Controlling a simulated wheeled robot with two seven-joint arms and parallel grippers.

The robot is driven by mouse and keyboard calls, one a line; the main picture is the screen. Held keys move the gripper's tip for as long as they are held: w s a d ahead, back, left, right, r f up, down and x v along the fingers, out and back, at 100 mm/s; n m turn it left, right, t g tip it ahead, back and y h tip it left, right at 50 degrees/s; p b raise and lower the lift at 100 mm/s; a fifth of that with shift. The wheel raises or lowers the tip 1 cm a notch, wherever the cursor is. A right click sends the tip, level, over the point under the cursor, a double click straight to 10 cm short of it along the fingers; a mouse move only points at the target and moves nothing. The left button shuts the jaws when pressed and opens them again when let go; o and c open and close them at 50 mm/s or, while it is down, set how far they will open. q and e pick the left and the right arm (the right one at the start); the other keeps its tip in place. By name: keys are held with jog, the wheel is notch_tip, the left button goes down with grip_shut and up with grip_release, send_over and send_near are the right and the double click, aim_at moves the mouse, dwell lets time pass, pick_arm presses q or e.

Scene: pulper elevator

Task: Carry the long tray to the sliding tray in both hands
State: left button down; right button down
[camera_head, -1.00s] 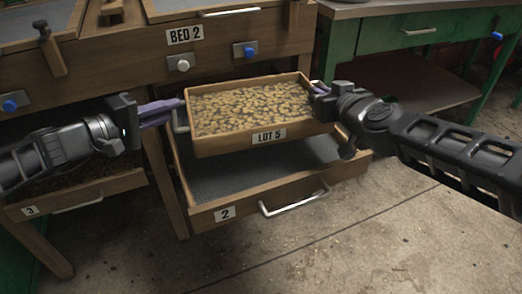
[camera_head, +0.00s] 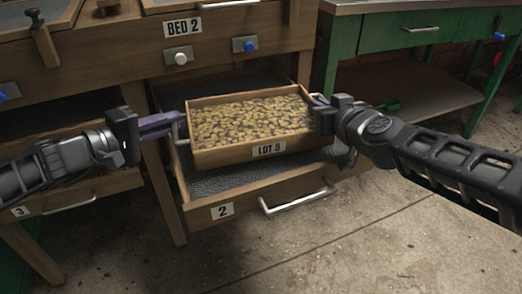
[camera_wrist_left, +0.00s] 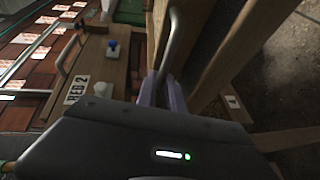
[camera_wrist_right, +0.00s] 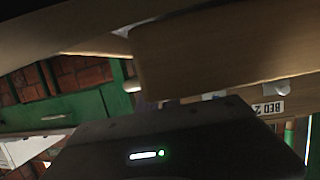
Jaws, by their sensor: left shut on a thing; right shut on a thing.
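The long tray (camera_head: 222,155) is a wooden box labelled LOT 5, filled with pale beans. It is over the sliding tray (camera_head: 196,216), a pulled-out wooden drawer marked 2 with a dark mesh floor. Whether the long tray touches the mesh I cannot tell. My left gripper (camera_head: 178,120) is shut on the metal handle at the tray's left end; this handle also shows in the left wrist view (camera_wrist_left: 174,45). My right gripper (camera_head: 318,101) is at the tray's right end, shut on its handle, which is mostly hidden. The right wrist view shows the tray's wooden side (camera_wrist_right: 200,50) up close.
The wooden bench front (camera_head: 225,45) labelled BED 2 rises behind, with a white knob (camera_head: 181,58) and a blue knob (camera_head: 249,46). Drawer 3 (camera_head: 100,188) is at lower left. A green table (camera_head: 400,40) stands at right. The floor in front is clear.

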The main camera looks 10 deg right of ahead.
jog(key=shift+d+r, duration=0.15)
pick_arm(q)
jog(key=c, duration=1.9)
grip_release()
jog(key=shift+f, duration=0.1)
pick_arm(e)
jog(key=c, duration=2)
grip_release()
pick_arm(q)
jog(key=o, duration=0.4)
pick_arm(e)
jog(key=o, duration=0.4)
pick_arm(q)
jog(key=shift+o, duration=0.2)
jog(key=shift+s+a, duration=0.1)
jog(key=shift+a, duration=0.05)
pick_arm(e)
jog(key=shift+o, duration=0.2)
pick_arm(q)
jog(key=shift+s+a+r, duration=0.15)
jog(key=shift+a+r, duration=0.05)
jog(key=shift+a, duration=0.05)
pick_arm(e)
jog(key=shift+r, duration=0.1)
pick_arm(q)
jog(key=v, duration=1.1)
jog(key=shift+s, duration=0.15)
jog(key=shift+f, duration=0.1)
